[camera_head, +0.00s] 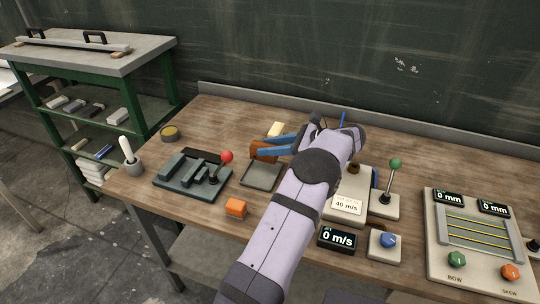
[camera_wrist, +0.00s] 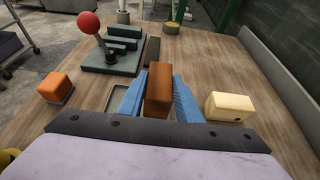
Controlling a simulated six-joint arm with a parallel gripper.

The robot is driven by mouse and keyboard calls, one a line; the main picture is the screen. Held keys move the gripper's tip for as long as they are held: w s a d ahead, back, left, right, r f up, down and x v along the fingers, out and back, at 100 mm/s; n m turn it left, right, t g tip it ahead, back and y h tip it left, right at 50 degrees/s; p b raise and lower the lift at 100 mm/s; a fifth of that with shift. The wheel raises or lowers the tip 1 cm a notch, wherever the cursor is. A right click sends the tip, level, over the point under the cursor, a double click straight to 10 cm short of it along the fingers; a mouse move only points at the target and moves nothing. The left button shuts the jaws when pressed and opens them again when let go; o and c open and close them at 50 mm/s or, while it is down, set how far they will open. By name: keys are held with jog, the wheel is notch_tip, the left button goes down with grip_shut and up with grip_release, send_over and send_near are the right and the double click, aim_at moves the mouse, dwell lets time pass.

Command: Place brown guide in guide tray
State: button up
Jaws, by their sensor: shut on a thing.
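The brown guide (camera_wrist: 158,88) is a brown block held between the two blue fingers of my gripper (camera_wrist: 159,97) in the wrist view. My gripper is shut on it. In the head view the brown guide (camera_head: 262,151) shows at the tips of my gripper (camera_head: 270,148), above the back part of a shallow grey tray (camera_head: 262,176), likely the guide tray. In the wrist view the tray (camera_wrist: 115,97) is mostly hidden behind the fingers and the guide. I cannot tell whether the guide touches the tray.
An orange block (camera_head: 236,207) lies in front of the tray, and a cream block (camera_head: 276,129) behind it. A dark green fixture with a red-knobbed lever (camera_head: 226,157) stands left.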

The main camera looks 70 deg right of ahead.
jog(key=shift+f+p, duration=0.3)
jog(key=shift+f, duration=1.5)
jog(key=shift+f, duration=0.15)
jog(key=o, duration=1.1)
jog(key=b+v, duration=0.2)
jog(key=v, duration=1)
jog(key=shift+r, duration=0.2)
